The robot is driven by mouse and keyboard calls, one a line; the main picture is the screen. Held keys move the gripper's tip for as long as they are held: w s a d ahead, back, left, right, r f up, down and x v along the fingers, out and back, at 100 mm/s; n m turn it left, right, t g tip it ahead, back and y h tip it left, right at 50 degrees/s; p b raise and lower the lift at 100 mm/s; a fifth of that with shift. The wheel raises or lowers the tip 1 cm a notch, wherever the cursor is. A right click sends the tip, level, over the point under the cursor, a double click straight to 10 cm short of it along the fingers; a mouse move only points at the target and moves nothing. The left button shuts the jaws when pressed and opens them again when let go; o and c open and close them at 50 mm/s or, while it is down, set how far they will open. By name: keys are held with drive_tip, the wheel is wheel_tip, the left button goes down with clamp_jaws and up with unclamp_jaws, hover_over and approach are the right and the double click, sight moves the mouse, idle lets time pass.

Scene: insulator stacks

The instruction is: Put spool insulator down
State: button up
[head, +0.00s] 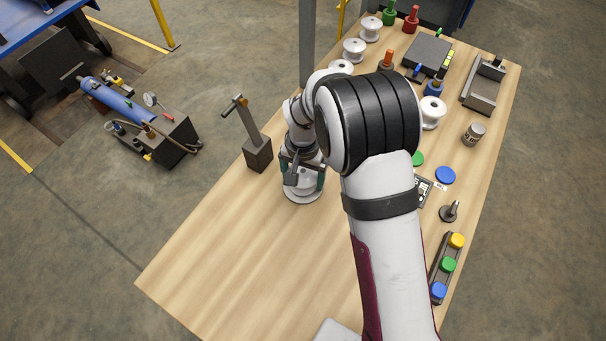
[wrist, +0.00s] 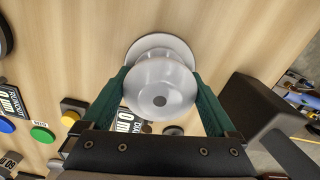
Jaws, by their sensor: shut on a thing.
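My gripper (head: 303,176) is over the wooden table (head: 215,265), left of my arm in the head view. In the wrist view its two green fingers (wrist: 163,97) are closed on the sides of a white spool insulator (wrist: 160,82), which has a dark centre hole in its near end. In the head view only the lower flange of this spool (head: 303,196) shows below the fingers, close to the tabletop; I cannot tell whether it touches. My arm and gripper hide the rest of it.
A dark block with an upright post (head: 257,152) stands just left of my gripper. Several white spools (head: 354,48), a dark box (head: 428,54) and a grey tray-like fixture (head: 483,85) are at the far end. Coloured buttons (head: 448,264) line the right edge. The near-left tabletop is clear.

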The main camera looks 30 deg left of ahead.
sight(303, 171)
drive_tip(key=o, duration=1.5)
drive_tip(key=shift+f, duration=0.1)
wheel_tip(303, 171, up, 12)
drive_tip(key=shift+r, duration=0.2)
drive_tip(key=d+r+m, duration=0.2)
drive_tip(key=d+r, duration=0.4)
drive_tip(key=d, duration=0.6)
drive_tip(key=s+d+r+m+y, duration=0.1)
drive_tip(key=s+d+m, duration=0.4)
drive_tip(key=s+d, duration=1)
drive_tip(key=shift+s+d+r+m+y, duration=0.35)
drive_tip(key=shift+s+r, duration=0.2)
drive_tip(key=shift+s, duration=0.5)
